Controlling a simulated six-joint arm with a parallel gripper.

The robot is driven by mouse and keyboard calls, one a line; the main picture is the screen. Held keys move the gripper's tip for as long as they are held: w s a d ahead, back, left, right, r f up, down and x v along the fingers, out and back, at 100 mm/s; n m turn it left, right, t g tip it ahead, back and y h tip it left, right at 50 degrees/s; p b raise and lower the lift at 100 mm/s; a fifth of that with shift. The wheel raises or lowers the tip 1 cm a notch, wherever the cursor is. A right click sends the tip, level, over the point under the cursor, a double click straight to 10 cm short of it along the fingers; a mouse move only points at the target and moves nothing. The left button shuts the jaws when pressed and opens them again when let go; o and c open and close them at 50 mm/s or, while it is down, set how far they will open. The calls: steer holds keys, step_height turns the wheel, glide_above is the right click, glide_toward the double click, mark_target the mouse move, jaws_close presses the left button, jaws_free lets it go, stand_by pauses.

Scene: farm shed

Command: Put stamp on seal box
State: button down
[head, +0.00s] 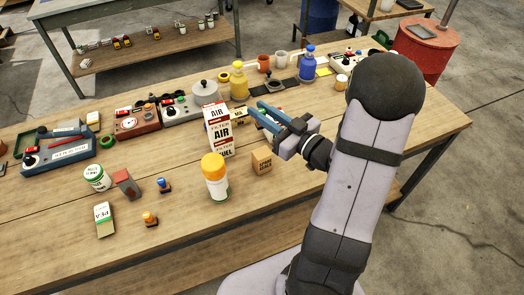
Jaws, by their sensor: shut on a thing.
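My gripper (262,110) is above the table, its two blue fingers pointing left, just right of a tall white and red filter box (218,132). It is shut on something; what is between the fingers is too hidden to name. A small stamp-like piece with a blue top (164,186) stands at the front left. Another with an orange top (150,219) stands nearer the front edge. A small brown box (262,160) stands below my gripper; its print is too small to read, so I cannot tell if it is the seal box.
An orange-capped white bottle (216,180) stands left of the brown box. A yellow bottle (239,82) and a blue bottle (307,65) stand behind my gripper. Cans and boxes crowd the left. The wooden table (390,170) is bare at right.

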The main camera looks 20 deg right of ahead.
steer(key=shift+f, duration=0.8)
steer(key=shift+f, duration=0.1)
glide_above(262, 152)
steer(key=shift+s+f+p, duration=0.1)
steer(key=shift+f+p, duration=0.2)
steer(key=shift+f, duration=2.7)
steer(key=shift+f+p, duration=0.3)
steer(key=shift+f, duration=1.55)
steer(key=shift+f, duration=0.1)
steer(key=shift+f, duration=0.15)
steer(key=c, duration=1.6)
jaws_free()
